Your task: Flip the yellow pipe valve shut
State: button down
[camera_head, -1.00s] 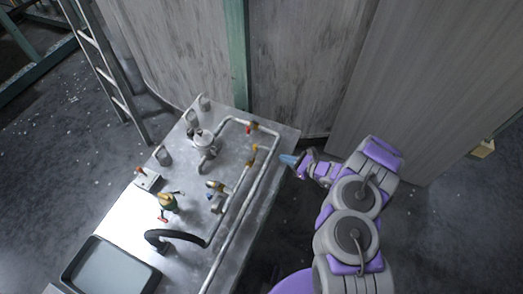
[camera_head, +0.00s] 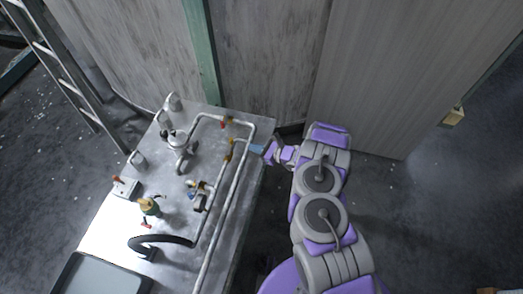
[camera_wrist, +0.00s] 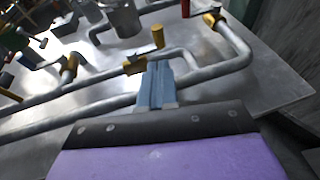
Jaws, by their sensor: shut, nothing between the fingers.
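The yellow pipe valve (camera_head: 232,147) sits on a grey pipe near the far right corner of the metal table. In the wrist view its yellow handle end (camera_wrist: 157,36) stands up beside its brass body (camera_wrist: 134,64). My gripper (camera_head: 257,149) is just right of the valve, over the outer pipe at the table's right edge. In the wrist view the pale blue fingers of my gripper (camera_wrist: 159,72) are together and empty, their tips just below the yellow handle. I cannot tell whether they touch the valve or pipe.
A red-handled valve (camera_head: 223,124) sits farther back on the piping. The outer pipe (camera_head: 236,190) runs along the right side of the metal table (camera_head: 110,222). A grey tray (camera_head: 70,285) is at the near left, and wall panels (camera_head: 262,60) stand behind.

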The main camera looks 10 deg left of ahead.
jog(key=r+b+x, duration=0.1)
jog(key=x, duration=0.6)
jog(key=shift+a, duration=0.45)
